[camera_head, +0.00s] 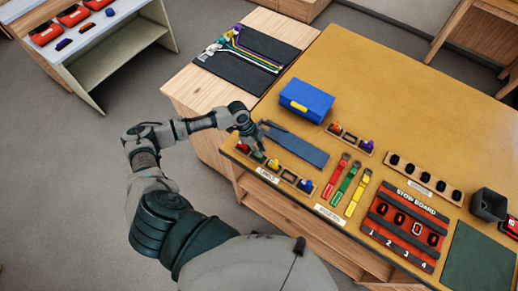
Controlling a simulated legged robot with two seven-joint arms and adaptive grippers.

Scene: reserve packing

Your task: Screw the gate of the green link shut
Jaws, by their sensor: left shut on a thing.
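The green link (258,157) is small and sits at the left part of a wooden rack (289,178) near the table's front left edge. My left gripper (253,146) reaches down over it from the left. Its fingers are shut at the green link, which they partly cover. The gate of the link is too small to make out. My right gripper does not show.
A blue box (306,100) and a grey-blue mat (296,146) lie behind the rack. Red, green and yellow straps (346,188) lie to its right, beside the stow board (405,228). A second rack (351,139) stands farther back.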

